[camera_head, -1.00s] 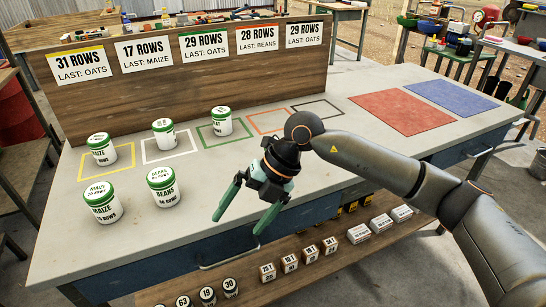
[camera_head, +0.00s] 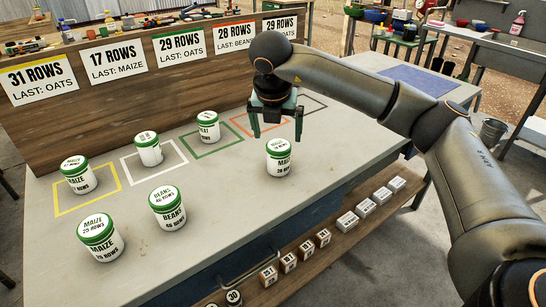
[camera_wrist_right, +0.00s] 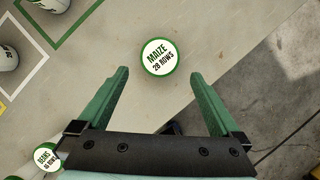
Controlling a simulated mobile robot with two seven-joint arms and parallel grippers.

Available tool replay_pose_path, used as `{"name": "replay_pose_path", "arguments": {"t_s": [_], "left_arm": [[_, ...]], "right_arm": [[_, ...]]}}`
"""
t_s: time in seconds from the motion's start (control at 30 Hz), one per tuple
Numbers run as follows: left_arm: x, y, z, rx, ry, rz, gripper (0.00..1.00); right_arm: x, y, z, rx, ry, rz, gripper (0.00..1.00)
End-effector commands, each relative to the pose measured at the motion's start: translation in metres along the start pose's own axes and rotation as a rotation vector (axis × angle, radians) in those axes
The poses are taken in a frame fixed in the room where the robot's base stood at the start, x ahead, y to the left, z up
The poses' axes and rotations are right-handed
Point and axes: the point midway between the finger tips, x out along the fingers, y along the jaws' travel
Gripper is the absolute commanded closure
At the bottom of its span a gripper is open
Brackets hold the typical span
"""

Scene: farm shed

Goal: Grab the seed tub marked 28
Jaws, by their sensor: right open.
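A white tub with a green lid (camera_head: 278,157) stands upright near the front edge of the table. In the right wrist view the lid of this tub (camera_wrist_right: 160,57) reads MAIZE, 28 ROWS. My right gripper (camera_head: 276,136) is open and empty, pointing down above and just behind the tub in the head view. In the wrist view the tub's lid lies between and slightly beyond the open fingertips, with no contact seen. My left gripper is not in view.
Several similar tubs stand left, including a BEANS tub (camera_head: 168,208), a front MAIZE tub (camera_head: 100,238) and one by the green outline (camera_head: 207,127). A board with row signs (camera_head: 150,105) stands behind. A lower shelf (camera_head: 330,240) holds small boxes.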

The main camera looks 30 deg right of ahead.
Motion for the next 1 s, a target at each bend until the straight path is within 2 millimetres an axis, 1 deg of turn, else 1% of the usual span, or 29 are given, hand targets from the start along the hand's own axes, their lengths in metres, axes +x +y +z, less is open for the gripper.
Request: {"name": "replay_pose_path", "arguments": {"t_s": [0.03, 0.2, 0.47, 0.7, 0.83, 1.0], "left_arm": [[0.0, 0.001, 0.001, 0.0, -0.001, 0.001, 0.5], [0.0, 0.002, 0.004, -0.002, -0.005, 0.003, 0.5], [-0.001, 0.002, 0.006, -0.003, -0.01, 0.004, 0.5], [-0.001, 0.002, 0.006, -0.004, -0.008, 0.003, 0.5], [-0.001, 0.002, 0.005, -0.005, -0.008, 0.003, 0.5], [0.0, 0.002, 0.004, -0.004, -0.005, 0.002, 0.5]], "right_arm": [[0.012, -0.001, -0.001, 0.0, 0.003, -0.005, 0.0], [0.041, 0.0, -0.001, -0.001, 0.002, -0.001, 0.0], [0.062, 0.0, 0.001, -0.002, 0.001, -0.001, 0.0], [0.097, 0.001, 0.006, -0.001, 0.003, -0.001, 0.0], [0.105, 0.001, 0.006, -0.002, 0.001, 0.001, 0.0], [0.106, 0.002, 0.006, -0.002, 0.001, 0.002, 0.0]]}}
